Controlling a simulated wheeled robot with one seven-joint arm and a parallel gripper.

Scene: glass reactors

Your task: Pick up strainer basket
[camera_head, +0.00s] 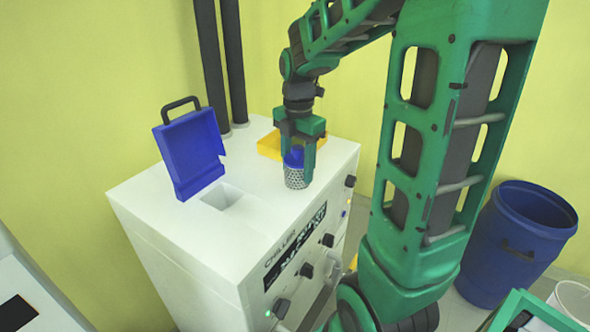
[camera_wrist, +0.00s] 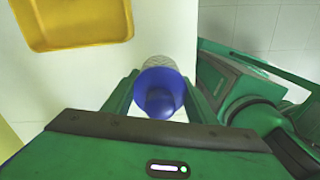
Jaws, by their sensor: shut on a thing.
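The strainer basket (camera_head: 296,177) is a small grey mesh cup with a blue top. It is at the right part of the white chiller's top in the head view; whether it touches the surface I cannot tell. My gripper (camera_head: 297,160) points down over it, with its green fingers on either side of the blue top. The wrist view shows the blue top of the strainer basket (camera_wrist: 160,92) between the two fingers of my gripper (camera_wrist: 160,88), with the mesh beyond it. My gripper is shut on the basket.
The white chiller (camera_head: 165,195) has a raised blue lid (camera_head: 190,152) beside a square opening (camera_head: 222,196). A yellow tray (camera_head: 268,146) lies behind the basket, also in the wrist view (camera_wrist: 75,22). Dark pipes rise at the back. A blue barrel (camera_head: 512,245) stands at right.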

